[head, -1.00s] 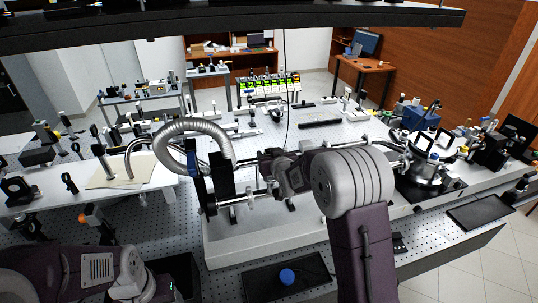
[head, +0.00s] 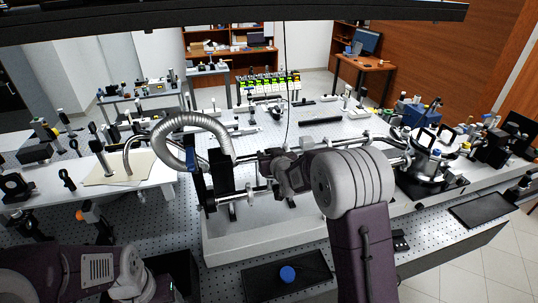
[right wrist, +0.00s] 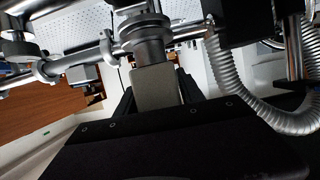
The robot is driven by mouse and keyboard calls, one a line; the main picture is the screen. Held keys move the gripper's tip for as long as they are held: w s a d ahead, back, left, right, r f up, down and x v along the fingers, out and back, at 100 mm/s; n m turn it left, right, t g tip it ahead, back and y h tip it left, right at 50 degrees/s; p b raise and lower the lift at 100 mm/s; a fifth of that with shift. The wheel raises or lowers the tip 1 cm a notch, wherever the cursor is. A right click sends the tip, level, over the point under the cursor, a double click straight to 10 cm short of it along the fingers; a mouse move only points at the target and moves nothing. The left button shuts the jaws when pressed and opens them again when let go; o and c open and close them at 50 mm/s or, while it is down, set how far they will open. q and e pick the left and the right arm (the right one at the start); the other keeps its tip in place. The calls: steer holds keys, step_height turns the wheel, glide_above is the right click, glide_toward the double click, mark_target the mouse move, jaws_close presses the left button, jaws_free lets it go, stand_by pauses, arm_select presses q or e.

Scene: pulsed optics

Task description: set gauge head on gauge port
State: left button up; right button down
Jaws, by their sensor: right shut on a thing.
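My right gripper (right wrist: 155,98) is shut on the gauge head, a pale grey block (right wrist: 153,86) with a round metal collar on its end, in the right wrist view. Round metal flanges (right wrist: 143,28) lie just beyond the collar, by a steel tube. I cannot tell which of them is the gauge port, or whether they touch the gauge head. In the head view my right gripper (head: 268,166) is by the steel tubes right of the black and blue upright unit; the gauge head cannot be made out there. My left arm is at the lower left, its gripper out of view.
A ribbed metal hose (head: 190,122) arches over the upright unit (head: 220,182). A steel chamber (head: 430,158) stands right on the optical table. A black mat (head: 262,283) with a blue-topped item (head: 287,274) lies in front. A dark shelf (head: 230,25) spans overhead.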

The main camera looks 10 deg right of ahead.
steer(key=shift+f, duration=0.1)
steer(key=shift+f+b, duration=0.15)
steer(key=shift+b, duration=0.15)
steer(key=c, duration=0.6)
jaws_free()
steer(key=shift+c, duration=0.2)
steer(key=b+v, duration=0.3)
steer(key=v, duration=0.6)
step_height(320, 180, up, 4)
steer(key=p, duration=0.2)
steer(key=shift+p, duration=0.35)
